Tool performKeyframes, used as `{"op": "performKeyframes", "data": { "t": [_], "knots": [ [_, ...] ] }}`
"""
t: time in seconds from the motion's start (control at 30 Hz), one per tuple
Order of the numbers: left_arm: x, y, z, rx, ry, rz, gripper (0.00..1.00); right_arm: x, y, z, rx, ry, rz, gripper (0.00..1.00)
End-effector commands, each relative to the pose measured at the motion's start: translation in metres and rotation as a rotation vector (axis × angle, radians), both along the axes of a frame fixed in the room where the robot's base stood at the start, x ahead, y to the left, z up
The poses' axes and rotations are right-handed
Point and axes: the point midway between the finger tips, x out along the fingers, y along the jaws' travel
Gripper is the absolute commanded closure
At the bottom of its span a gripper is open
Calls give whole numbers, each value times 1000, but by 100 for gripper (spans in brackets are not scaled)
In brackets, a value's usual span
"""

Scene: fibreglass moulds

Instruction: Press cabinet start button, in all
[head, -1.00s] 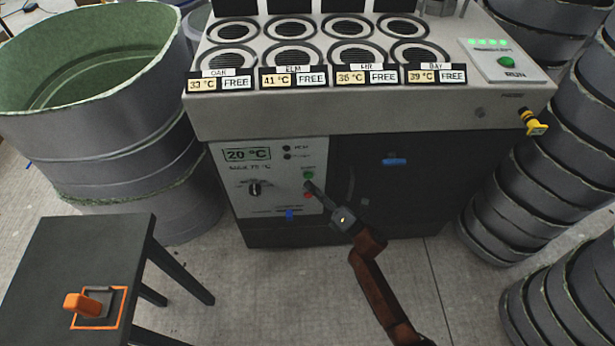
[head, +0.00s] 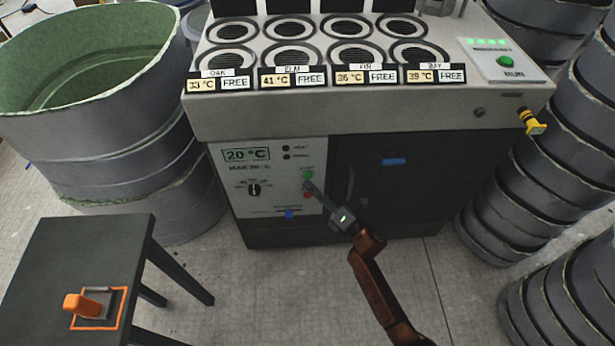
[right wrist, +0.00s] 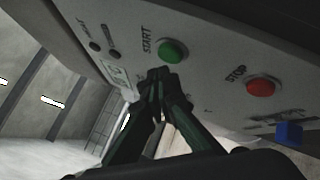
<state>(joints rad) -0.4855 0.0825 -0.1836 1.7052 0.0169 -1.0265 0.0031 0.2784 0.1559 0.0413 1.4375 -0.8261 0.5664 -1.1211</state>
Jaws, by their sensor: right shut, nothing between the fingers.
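The cabinet (head: 232,197) has a white control panel on its front with a 20 °C display. The green start button (head: 308,174) sits on the panel's right side, above the red stop button (head: 307,195). In the right wrist view the green button (right wrist: 172,50) is labelled START and the red button (right wrist: 260,86) STOP. My right gripper (head: 310,187) is shut and empty, its tips at the panel between the two buttons. In the right wrist view its tips (right wrist: 158,75) lie just below the green button; I cannot tell whether they touch the panel. My left gripper is out of view.
A dial (head: 254,188) and a blue tab (head: 289,214) are on the panel. A dark stool (head: 60,250) with an orange-handled tool (head: 82,304) stands at left. A large green-lined drum (head: 90,140) stands behind it. Stacked grey rings (head: 560,140) stand at right.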

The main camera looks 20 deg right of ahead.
Motion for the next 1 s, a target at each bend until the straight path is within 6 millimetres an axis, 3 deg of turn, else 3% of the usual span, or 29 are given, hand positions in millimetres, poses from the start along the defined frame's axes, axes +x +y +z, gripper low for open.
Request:
{"op": "performKeyframes", "data": {
  "t": [1.0],
  "knots": [
    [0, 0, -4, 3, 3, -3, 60, 8, -2, 0, 0, 0, 0, 100]
  ]
}}
